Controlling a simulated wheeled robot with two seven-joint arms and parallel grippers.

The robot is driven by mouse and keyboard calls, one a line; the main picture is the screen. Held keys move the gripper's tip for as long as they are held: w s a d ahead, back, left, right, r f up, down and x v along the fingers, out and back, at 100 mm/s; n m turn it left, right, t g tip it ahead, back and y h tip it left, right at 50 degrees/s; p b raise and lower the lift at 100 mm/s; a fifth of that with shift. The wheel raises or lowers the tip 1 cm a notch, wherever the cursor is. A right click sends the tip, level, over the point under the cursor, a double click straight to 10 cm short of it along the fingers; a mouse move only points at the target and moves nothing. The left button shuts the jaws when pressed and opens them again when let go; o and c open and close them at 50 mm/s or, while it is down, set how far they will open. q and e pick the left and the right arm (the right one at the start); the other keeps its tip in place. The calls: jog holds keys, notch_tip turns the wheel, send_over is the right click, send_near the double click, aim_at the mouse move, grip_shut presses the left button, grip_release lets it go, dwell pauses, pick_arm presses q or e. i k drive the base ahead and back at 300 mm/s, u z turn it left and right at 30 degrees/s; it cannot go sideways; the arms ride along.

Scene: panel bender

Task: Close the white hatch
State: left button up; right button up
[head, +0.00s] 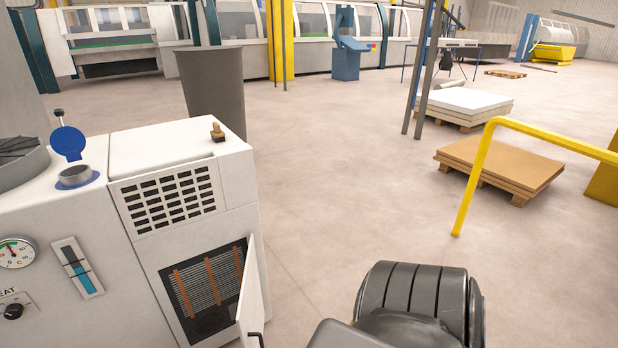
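The white hatch (252,290) is on the front of a white machine cabinet (210,235). It stands open, swung outward at the right side of a dark opening (205,290), and shows at a steep angle. A dark handle (257,336) shows near its lower end, at the bottom edge of the picture. Behind the opening are a ribbed grille and orange-brown strips. Neither of my grippers is in view. A black, ridged rounded part at the bottom centre looks like one of my arm links, to the right of the hatch and apart from it in the picture.
The cabinet carries a vent grid (170,198), a gauge (15,252) and a blue-lidded filler neck (75,175). A grey bin (212,90) stands behind it. A yellow rail (480,170) and loaded pallets (500,165) stand at right. The floor between is clear.

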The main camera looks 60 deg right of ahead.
aim_at(250, 318)
jog(key=z, duration=1.45)
jog(key=k, duration=1.3)
jog(key=u, duration=0.6)
jog(key=i, duration=0.6)
jog(key=u, duration=0.55)
